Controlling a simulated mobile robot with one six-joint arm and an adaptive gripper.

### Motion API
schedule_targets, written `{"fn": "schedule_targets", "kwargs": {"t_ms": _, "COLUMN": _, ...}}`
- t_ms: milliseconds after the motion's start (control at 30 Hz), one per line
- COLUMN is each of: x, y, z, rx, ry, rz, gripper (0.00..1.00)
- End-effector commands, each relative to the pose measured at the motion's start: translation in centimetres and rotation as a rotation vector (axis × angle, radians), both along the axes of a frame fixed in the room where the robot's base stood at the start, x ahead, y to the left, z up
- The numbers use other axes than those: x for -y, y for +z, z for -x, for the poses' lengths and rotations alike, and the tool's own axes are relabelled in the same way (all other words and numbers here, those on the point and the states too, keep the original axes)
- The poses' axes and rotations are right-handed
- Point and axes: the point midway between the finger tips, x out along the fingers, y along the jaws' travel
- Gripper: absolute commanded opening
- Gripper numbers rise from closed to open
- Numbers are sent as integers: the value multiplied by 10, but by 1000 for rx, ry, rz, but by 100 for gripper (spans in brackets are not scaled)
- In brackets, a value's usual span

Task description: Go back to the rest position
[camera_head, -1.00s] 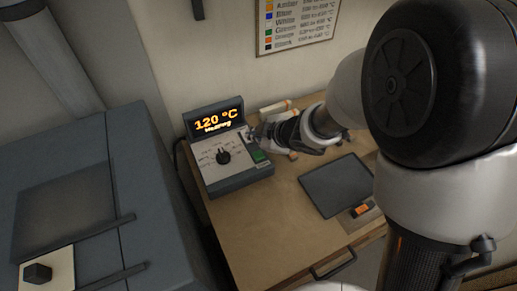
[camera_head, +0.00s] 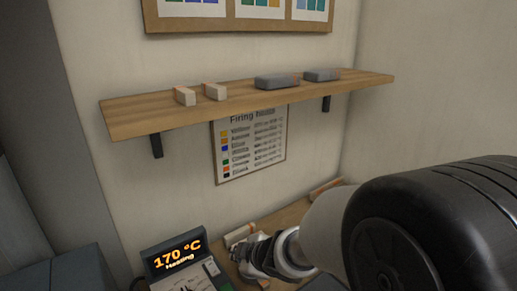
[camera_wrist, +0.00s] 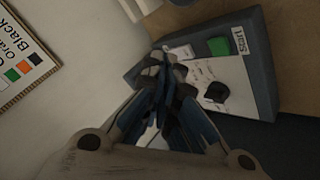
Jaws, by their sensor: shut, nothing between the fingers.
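My gripper (camera_wrist: 165,75) is shut and empty in the wrist view. It hangs over the edge of the controller (camera_wrist: 262,75), a dark box with a pale panel. The panel carries a green button (camera_wrist: 218,46) beside a "Start" label and a black knob (camera_wrist: 216,92). In the head view the controller's display (camera_head: 178,254) reads 170 °C, Heating. My arm reaches in from the lower right, and my wrist (camera_head: 262,255) is just right of the display. The fingertips are not clear there. In the wrist view they appear apart from the green button.
A wooden shelf (camera_head: 240,98) with small blocks and grey pieces spans the wall. A firing chart (camera_head: 250,146) hangs below it, and a framed board (camera_head: 240,18) above. Part of the wooden table (camera_head: 290,216) shows behind my arm.

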Motion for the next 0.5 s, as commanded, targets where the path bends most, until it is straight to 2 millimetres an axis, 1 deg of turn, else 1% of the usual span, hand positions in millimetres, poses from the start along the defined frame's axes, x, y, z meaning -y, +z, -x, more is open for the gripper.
{"fn": "schedule_targets", "kwargs": {"t_ms": 33, "x": 27, "y": 24, "z": -3, "rx": 15, "ry": -104, "rz": 4, "gripper": 0}}
{"fn": "schedule_targets", "kwargs": {"t_ms": 67, "x": 44, "y": 35, "z": -1, "rx": 15, "ry": -175, "rz": 7, "gripper": 0}}
{"fn": "schedule_targets", "kwargs": {"t_ms": 100, "x": 69, "y": 50, "z": 3, "rx": 10, "ry": -273, "rz": 7, "gripper": 0}}
{"fn": "schedule_targets", "kwargs": {"t_ms": 167, "x": 103, "y": 69, "z": 16, "rx": -7, "ry": -417, "rz": -2, "gripper": 0}}
{"fn": "schedule_targets", "kwargs": {"t_ms": 200, "x": 124, "y": 80, "z": 27, "rx": -23, "ry": -510, "rz": -11, "gripper": 0}}
{"fn": "schedule_targets", "kwargs": {"t_ms": 267, "x": 152, "y": 94, "z": 50, "rx": -55, "ry": -643, "rz": -32, "gripper": 0}}
{"fn": "schedule_targets", "kwargs": {"t_ms": 300, "x": 168, "y": 100, "z": 67, "rx": -82, "ry": -727, "rz": -52, "gripper": 0}}
{"fn": "schedule_targets", "kwargs": {"t_ms": 367, "x": 188, "y": 109, "z": 96, "rx": -127, "ry": -846, "rz": -88, "gripper": 0}}
{"fn": "schedule_targets", "kwargs": {"t_ms": 400, "x": 198, "y": 112, "z": 117, "rx": -163, "ry": -920, "rz": -116, "gripper": 0}}
{"fn": "schedule_targets", "kwargs": {"t_ms": 467, "x": 208, "y": 115, "z": 149, "rx": -221, "ry": -1019, "rz": -161, "gripper": 0}}
{"fn": "schedule_targets", "kwargs": {"t_ms": 500, "x": 212, "y": 116, "z": 169, "rx": -261, "ry": -1074, "rz": -191, "gripper": 0}}
